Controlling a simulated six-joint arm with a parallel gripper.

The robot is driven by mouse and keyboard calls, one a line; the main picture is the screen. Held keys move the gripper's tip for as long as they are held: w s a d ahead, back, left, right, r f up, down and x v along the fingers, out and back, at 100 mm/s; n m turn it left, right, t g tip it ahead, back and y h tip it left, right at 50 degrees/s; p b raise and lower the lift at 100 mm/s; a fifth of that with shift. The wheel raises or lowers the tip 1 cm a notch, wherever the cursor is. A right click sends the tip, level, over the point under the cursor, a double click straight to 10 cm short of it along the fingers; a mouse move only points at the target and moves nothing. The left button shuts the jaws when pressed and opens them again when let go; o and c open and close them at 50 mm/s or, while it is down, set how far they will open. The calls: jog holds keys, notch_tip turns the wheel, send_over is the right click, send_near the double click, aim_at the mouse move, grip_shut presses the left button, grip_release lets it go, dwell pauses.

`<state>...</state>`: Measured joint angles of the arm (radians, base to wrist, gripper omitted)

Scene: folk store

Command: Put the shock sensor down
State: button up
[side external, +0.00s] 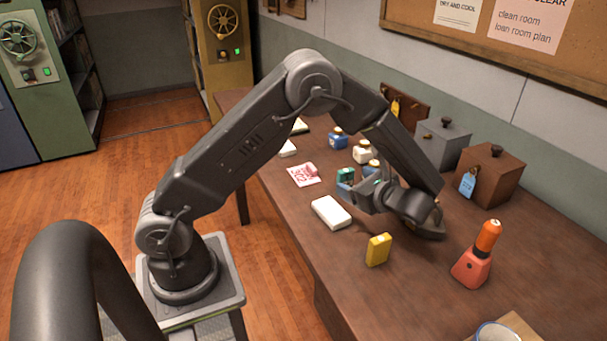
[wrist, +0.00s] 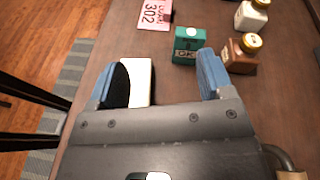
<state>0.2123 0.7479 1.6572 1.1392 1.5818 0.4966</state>
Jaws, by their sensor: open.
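A small teal box with partly readable lettering, which looks like the shock sensor, stands upright on the brown table. In the wrist view the teal box (wrist: 187,46) is just beyond my fingertips, nearer the right finger. It also shows in the side view (side external: 346,174). My gripper (wrist: 163,62) is open, with its blue-padded fingers spread and nothing held between them. In the side view my gripper (side external: 358,186) is low over the table, close beside the teal box. I cannot tell whether a finger touches the box.
A white box (side external: 331,212) lies partly under my left finger in the wrist view. A brown bottle (wrist: 240,54) stands right of the teal box. A pink card (side external: 304,174), yellow block (side external: 378,249) and orange-red tool (side external: 474,266) are around. Table front right is mostly clear.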

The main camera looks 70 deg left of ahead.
jog(key=s+d+r+n+t+h, duration=0.3)
jog(key=s+d+r+n+h, duration=0.2)
jog(key=s, duration=0.5)
jog(key=s+d+r+n+t+h, duration=0.4)
jog(key=s+d+r+n+h, duration=0.1)
jog(key=s+r+n+h, duration=0.4)
jog(key=shift+s+r+h, duration=0.3)
jog(key=shift+s+r, duration=0.25)
jog(key=shift+s, duration=0.15)
